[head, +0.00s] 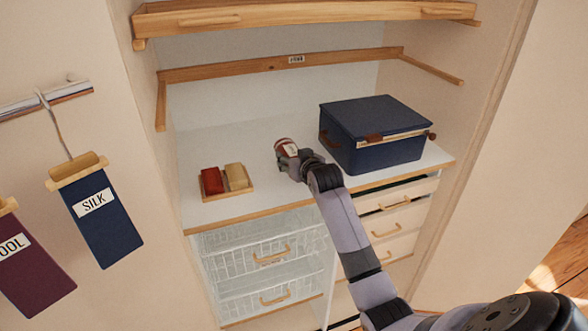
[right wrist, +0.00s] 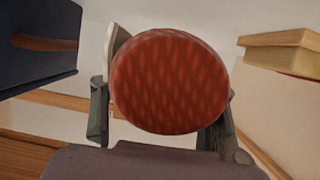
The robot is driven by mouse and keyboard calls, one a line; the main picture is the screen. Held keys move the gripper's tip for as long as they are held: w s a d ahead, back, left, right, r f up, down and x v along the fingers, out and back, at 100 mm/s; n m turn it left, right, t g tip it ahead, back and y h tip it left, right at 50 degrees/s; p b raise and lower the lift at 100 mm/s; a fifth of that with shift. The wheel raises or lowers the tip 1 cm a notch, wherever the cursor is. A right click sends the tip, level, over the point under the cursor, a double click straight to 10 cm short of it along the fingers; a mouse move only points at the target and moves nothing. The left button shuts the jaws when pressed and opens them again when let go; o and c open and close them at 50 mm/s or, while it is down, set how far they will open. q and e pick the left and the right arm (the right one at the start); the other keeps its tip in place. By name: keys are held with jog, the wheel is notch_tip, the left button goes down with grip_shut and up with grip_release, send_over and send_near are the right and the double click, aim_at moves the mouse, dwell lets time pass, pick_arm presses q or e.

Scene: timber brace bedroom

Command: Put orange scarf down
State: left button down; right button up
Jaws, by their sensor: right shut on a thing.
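The orange scarf is a rust-orange roll (head: 283,145) with a pale band, held at the end of my right arm in the head view. In the right wrist view its round, knitted-looking end (right wrist: 170,82) fills the middle, between the two fingers. My right gripper (head: 290,153) is shut on it, over the white shelf top (head: 262,190), between a small tray and a dark blue box. I cannot tell whether the roll touches the shelf. My left gripper is not in view.
The wooden tray (head: 228,194) holds a red block (head: 212,181) and a tan block (head: 236,177). The dark blue box (head: 372,135) stands to the right. Wooden rails (head: 290,66) cross above. Wire baskets (head: 262,262) and drawers (head: 395,215) are below. Labelled cloths (head: 103,225) hang at left.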

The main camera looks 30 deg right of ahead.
jog(key=shift+f, duration=0.4)
notch_tip(320, 180, down, 3)
jog(key=shift+r+p, duration=0.15)
jog(key=shift+p, duration=0.15)
jog(key=shift+f, duration=0.35)
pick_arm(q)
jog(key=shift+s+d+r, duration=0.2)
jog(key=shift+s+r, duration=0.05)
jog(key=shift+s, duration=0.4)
pick_arm(e)
jog(key=shift+f, duration=0.15)
jog(key=o, duration=0.8)
jog(key=shift+f, duration=0.1)
jog(key=o, duration=0.4)
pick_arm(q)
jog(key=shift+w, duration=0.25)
pick_arm(e)
jog(key=shift+s, duration=0.1)
pick_arm(q)
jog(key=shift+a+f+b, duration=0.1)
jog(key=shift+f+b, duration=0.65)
jog(key=shift+b, duration=0.05)
pick_arm(e)
jog(key=v, duration=1.2)
jog(key=shift+a, duration=0.1)
